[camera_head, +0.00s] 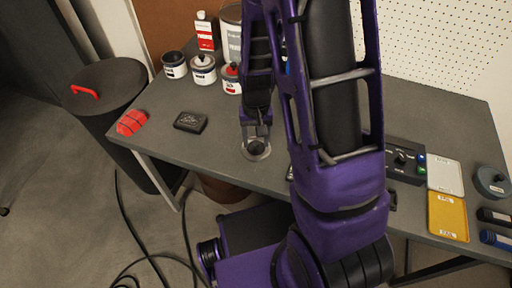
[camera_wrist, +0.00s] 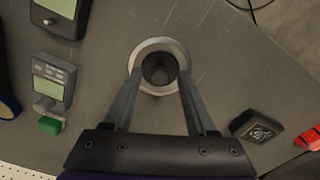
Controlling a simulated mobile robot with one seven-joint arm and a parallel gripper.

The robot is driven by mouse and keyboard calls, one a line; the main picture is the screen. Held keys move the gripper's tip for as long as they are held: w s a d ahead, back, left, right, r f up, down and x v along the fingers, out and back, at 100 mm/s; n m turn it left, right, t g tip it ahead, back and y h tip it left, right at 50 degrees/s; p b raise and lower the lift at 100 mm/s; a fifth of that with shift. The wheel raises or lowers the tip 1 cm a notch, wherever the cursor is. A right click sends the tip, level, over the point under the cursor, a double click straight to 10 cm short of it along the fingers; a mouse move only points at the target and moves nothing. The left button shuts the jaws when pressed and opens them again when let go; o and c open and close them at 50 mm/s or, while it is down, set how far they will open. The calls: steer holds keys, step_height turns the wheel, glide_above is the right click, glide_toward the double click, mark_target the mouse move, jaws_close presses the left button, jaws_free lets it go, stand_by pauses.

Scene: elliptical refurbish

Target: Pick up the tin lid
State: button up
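The tin lid (camera_wrist: 160,44) seems to be the round, pale grey metal disc on the grey worktable, with a dark round centre like a knob. In the head view the disc (camera_head: 250,157) lies near the table's front edge, partly hidden by my gripper. My gripper (camera_wrist: 160,78) is right over it, pointing down. Its two fingers are spread, one on each side of the dark centre. Whether the fingertips touch it I cannot tell. Nothing is seen lifted.
A black box (camera_head: 190,122) and a red block (camera_head: 131,122) lie to the left on the table (camera_head: 222,122). Several tins (camera_head: 203,70) stand at the back. Grey meters (camera_wrist: 52,78) lie beside the disc. White and yellow trays (camera_head: 447,217) are at the right. A black bin (camera_head: 108,90) stands left.

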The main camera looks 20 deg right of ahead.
jaws_close()
steer(key=shift+r, duration=0.1)
